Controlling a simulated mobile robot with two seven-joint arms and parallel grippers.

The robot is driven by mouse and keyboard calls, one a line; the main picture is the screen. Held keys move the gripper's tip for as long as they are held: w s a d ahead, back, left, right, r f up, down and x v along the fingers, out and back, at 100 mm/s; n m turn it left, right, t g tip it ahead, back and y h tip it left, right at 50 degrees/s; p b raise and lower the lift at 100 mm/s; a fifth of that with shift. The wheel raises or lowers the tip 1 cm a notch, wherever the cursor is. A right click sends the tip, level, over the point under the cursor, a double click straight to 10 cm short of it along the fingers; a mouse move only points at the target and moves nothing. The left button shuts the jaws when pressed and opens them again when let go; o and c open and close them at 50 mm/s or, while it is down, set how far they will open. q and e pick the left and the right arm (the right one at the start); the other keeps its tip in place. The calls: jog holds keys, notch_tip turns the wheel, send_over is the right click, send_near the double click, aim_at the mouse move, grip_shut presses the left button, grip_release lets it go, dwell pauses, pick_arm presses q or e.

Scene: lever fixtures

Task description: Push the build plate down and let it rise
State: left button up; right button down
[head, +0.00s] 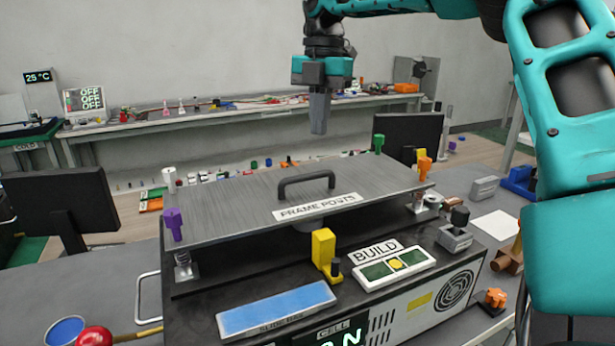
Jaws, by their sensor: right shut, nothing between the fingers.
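The build plate (240,200) is a wide grey metal plate with a dark handle (306,183) and a "FRAME POSTS" label (317,207). It sits raised above the black machine body (250,266), with a dark gap between them. Posts with purple, white, green and orange tops stand at its corners. My right gripper (319,132) points down with its fingers together and empty. It is above the plate and handle in the picture, apart from both. My left gripper is not in view.
On the machine front are a yellow block (323,248), a "BUILD" panel (394,267) and a blue pad (275,309). Dark monitors stand at left (62,205) and behind right (407,134). A red ball knob (94,337) is at bottom left.

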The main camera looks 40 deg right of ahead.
jog(key=shift+w+d+r, duration=0.1)
jog(key=shift+d+r, duration=0.05)
jog(key=shift+r, duration=1.2)
jog(key=shift+d+r, duration=0.15)
jog(key=shift+r, duration=1.2)
